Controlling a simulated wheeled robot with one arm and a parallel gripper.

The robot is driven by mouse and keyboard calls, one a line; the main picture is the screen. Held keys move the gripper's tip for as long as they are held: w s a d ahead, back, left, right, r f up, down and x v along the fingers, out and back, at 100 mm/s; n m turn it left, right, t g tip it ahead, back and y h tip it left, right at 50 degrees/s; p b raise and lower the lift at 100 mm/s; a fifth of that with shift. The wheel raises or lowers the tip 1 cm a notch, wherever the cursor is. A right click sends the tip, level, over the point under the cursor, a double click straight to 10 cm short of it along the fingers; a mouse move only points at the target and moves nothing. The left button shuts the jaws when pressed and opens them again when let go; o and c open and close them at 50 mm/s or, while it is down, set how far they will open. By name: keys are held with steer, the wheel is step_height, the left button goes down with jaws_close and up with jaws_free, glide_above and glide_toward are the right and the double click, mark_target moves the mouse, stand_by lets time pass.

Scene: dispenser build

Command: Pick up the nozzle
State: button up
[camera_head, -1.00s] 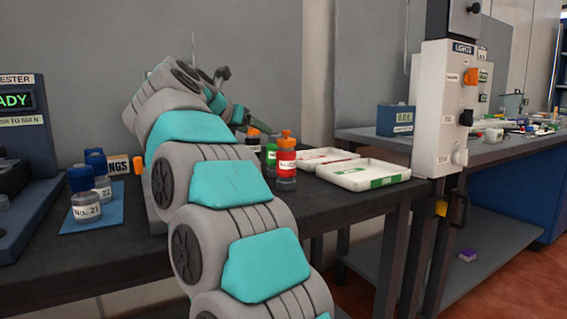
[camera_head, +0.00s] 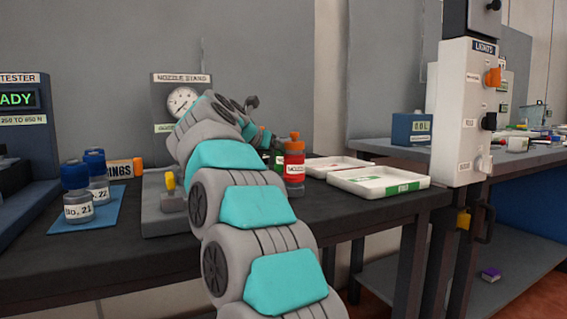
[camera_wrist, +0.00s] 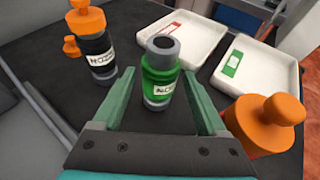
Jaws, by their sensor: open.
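Three bottle-shaped pieces with partly legible labels beginning "NO" stand on the dark bench. In the wrist view, the green one (camera_wrist: 160,74) is upright, with a grey open top and no orange cap. The black one (camera_wrist: 94,45) at left and the red one (camera_wrist: 262,142) at lower right have orange tops. The red one also shows in the head view (camera_head: 295,172). My gripper (camera_wrist: 158,80) is open and empty, its green fingers on either side of the green piece. I cannot tell whether they touch it. My arm hides most of the gripper in the head view.
Two white trays lie past the pieces, one red-marked (camera_wrist: 171,25) and one green-marked (camera_wrist: 270,64). A nozzle stand with a gauge (camera_head: 182,102) is behind my arm. Blue-capped bottles stand on a blue mat (camera_head: 100,215) at left. A white switch box (camera_head: 462,110) rises at right.

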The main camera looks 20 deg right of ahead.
steer(key=shift+x, duration=1.85)
steer(key=shift+c, duration=0.4)
jaws_close()
steer(key=shift+r, duration=0.1)
